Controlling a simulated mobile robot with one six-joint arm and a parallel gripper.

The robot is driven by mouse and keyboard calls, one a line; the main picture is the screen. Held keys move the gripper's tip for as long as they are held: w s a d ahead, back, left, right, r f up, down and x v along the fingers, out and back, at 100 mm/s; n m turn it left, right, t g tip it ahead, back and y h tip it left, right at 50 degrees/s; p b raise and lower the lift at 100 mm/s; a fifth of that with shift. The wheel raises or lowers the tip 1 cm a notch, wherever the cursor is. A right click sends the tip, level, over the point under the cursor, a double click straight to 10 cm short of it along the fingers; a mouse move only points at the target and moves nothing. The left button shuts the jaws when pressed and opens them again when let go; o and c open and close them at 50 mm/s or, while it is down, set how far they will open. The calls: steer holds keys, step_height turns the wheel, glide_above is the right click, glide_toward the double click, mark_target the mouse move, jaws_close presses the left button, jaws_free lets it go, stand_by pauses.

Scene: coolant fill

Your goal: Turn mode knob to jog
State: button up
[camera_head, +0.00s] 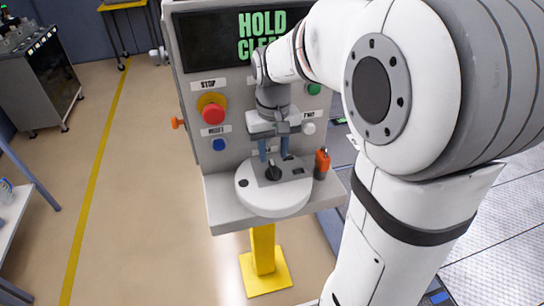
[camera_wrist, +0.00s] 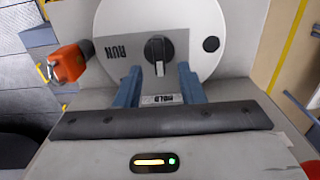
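The black mode knob (camera_head: 272,173) sits on a grey plate on the white round disc (camera_head: 270,203) of the panel's shelf. In the wrist view the knob (camera_wrist: 153,51) has a white pointer mark turned toward the HOLD label (camera_wrist: 160,99). A RUN label (camera_wrist: 119,52) is on the plate to its left; I see no JOG label. My gripper (camera_head: 274,154) is open, with its two blue fingers pointing down above the plate.
The panel's screen (camera_head: 215,42) reads HOLD, partly hidden by my arm. A red stop button (camera_head: 213,113) and a blue button (camera_head: 218,145) are at left. A green button (camera_head: 314,88) and white button (camera_head: 308,129) are at right. An orange-red object (camera_head: 322,165) stands beside the disc.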

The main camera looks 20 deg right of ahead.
mark_target(274, 166)
steer(key=shift+f, duration=2.1)
steer(key=shift+c, duration=0.4)
jaws_close()
